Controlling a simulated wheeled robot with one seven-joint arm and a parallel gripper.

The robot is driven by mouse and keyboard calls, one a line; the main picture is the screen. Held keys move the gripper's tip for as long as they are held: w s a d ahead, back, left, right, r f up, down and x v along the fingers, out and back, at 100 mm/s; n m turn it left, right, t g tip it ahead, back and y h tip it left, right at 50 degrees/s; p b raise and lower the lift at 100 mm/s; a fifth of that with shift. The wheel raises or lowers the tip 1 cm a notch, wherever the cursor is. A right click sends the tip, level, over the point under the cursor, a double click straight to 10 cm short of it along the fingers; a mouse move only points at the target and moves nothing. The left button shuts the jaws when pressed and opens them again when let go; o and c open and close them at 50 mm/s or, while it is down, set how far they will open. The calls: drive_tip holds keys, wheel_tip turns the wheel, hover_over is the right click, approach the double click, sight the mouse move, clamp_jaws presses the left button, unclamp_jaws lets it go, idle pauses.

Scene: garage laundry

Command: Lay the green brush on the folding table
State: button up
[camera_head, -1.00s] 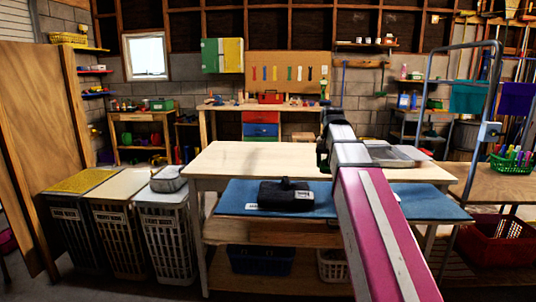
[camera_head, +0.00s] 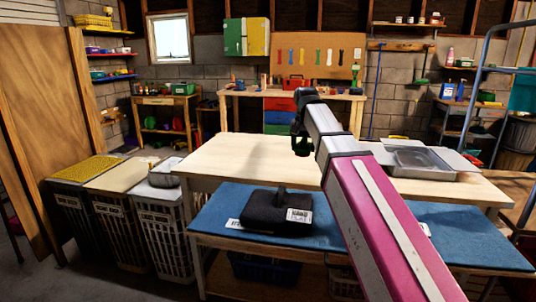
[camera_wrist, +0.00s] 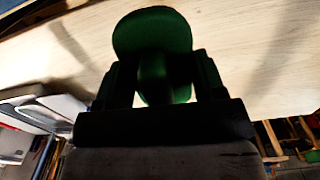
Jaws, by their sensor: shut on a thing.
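My gripper (camera_wrist: 152,95) is shut on the green brush (camera_wrist: 152,38) in the wrist view. The brush's rounded green end sticks out past the dark fingers, and its lower part is hidden by the gripper. In the head view my gripper (camera_head: 301,140) is over the pale wooden top of the folding table (camera_head: 240,155); the brush cannot be made out there. The pale table top also fills much of the wrist view (camera_wrist: 255,50) behind the brush. The gap between brush and table cannot be judged.
A blue mat (camera_head: 450,238) on a lower front surface carries a black bag (camera_head: 277,212). A grey tray (camera_head: 425,160) sits at the table's right end. Hampers (camera_head: 160,235) stand at the left. The table's left half looks clear.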

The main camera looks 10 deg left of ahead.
drive_tip(key=s+a, duration=0.1)
drive_tip(key=a, duration=0.5)
hover_over(311, 174)
drive_tip(key=shift+n, duration=0.3)
wheel_tip(311, 174, down, 7)
drive_tip(key=shift+r, duration=0.15)
drive_tip(key=shift+w+f, duration=0.1)
drive_tip(key=shift+f, duration=2)
drive_tip(key=shift+f, duration=0.1)
drive_tip(key=o, duration=0.9)
drive_tip(key=shift+c, duration=0.2)
wheel_tip(311, 174, up, 12)
